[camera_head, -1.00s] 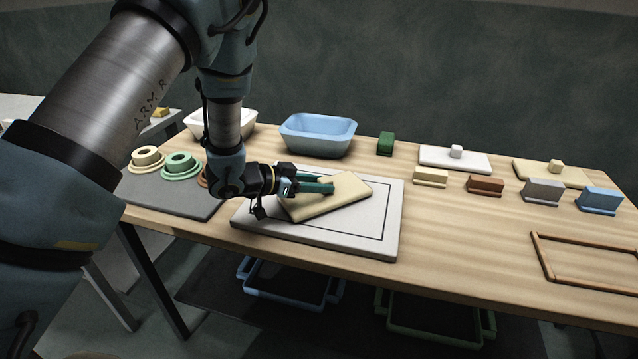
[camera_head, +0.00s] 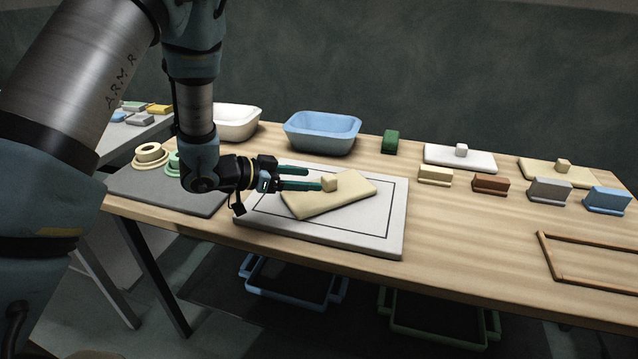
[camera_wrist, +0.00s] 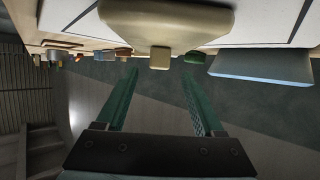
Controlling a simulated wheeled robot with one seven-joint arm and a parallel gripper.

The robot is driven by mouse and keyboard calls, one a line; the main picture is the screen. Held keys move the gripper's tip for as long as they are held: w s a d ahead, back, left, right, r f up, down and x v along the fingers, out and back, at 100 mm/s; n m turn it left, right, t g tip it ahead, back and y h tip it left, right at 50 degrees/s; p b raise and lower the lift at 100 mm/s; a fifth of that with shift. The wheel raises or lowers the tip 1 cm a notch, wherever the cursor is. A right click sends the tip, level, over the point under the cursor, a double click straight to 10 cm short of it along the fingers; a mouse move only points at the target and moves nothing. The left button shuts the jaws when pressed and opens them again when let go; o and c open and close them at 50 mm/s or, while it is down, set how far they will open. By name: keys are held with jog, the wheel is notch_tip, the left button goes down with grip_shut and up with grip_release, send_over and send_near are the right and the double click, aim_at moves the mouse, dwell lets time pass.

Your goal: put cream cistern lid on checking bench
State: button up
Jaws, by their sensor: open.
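A cream cistern lid (camera_head: 350,197) with a small block knob (camera_head: 329,182) lies flat, turned at an angle, on a pale board with a dark outline (camera_head: 272,222), which looks like the checking bench. My gripper (camera_head: 308,179) is open and empty, just left of the knob, with its fingers pointing at it. In the wrist view the lid (camera_wrist: 190,22) and its knob (camera_wrist: 160,58) are ahead of my open fingers (camera_wrist: 158,78), apart from them. Another cream lid (camera_head: 540,174) lies at the back right of the table.
A blue basin (camera_head: 322,133) and a white basin (camera_head: 236,122) stand behind. A white lid (camera_head: 445,157) and several small coloured blocks stand right. A grey mat (camera_head: 150,192) with ring-shaped pieces lies left. The front right holds a brown frame (camera_head: 551,258).

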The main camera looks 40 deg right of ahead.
jog(key=v, duration=0.6)
jog(key=shift+w+a+r+b, duration=0.1)
jog(key=shift+a+b, duration=0.25)
jog(key=shift+b, duration=0.05)
